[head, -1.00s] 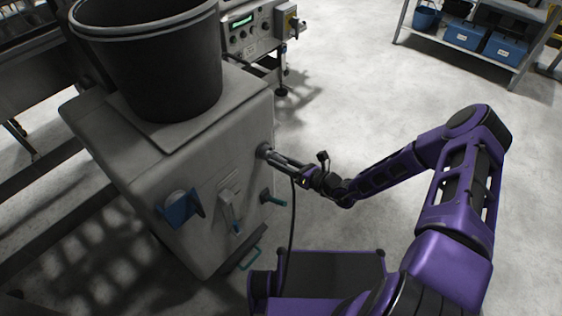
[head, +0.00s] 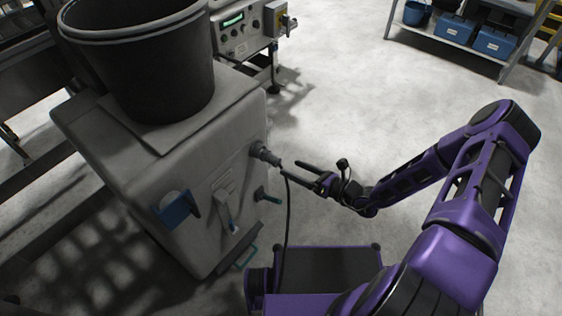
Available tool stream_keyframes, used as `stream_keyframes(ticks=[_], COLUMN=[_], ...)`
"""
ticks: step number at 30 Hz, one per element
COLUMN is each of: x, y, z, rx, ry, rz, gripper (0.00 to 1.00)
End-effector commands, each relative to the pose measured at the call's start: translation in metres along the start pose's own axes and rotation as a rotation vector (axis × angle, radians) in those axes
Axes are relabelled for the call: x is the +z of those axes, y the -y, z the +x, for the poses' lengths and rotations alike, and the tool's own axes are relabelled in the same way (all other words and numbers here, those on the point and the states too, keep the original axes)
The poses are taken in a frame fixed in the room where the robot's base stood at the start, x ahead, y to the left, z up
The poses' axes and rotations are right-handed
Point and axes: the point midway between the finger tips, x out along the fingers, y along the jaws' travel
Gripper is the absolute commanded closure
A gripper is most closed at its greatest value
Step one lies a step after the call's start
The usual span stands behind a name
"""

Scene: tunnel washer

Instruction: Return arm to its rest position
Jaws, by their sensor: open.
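My gripper (head: 288,173) is open and empty at the end of my purple arm (head: 455,170). Its fingers point left toward the side of the grey cabinet (head: 215,185). A dark plug (head: 264,153) sits in that side, with a black cable (head: 289,215) hanging down from it. The fingertips are close to the plug, and a small overlap in the picture makes it hard to tell whether they touch it. My arm is stretched out from the right, bent at the elbow.
A large black bucket (head: 150,70) stands on the cabinet. A control panel (head: 240,30) stands behind. A shelf with blue boxes (head: 494,42) is at the far right. The floor between is clear.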

Motion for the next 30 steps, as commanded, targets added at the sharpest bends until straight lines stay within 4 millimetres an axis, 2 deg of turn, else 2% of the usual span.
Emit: stream_keyframes(ticks=[1, 6, 12, 17, 25, 28, 30], x=[0.001, 0.001, 0.0, 0.0, -0.001, -0.006, -0.011], y=[0.0, 0.0, 0.0, -0.001, 0.001, 0.008, 0.019], z=[-0.014, -0.053, -0.084, -0.093, -0.094, -0.094, -0.094], rx=[-0.003, -0.003, -0.001, 0.0, 0.006, 0.034, 0.073], ry=[0.0, 0.001, 0.0, 0.001, -0.012, -0.081, -0.17], rz=[0.002, 0.0, -0.001, 0.001, -0.014, -0.095, -0.208], gripper=[0.15, 0.15, 0.15, 0.15, 0.15, 0.15, 0.15])
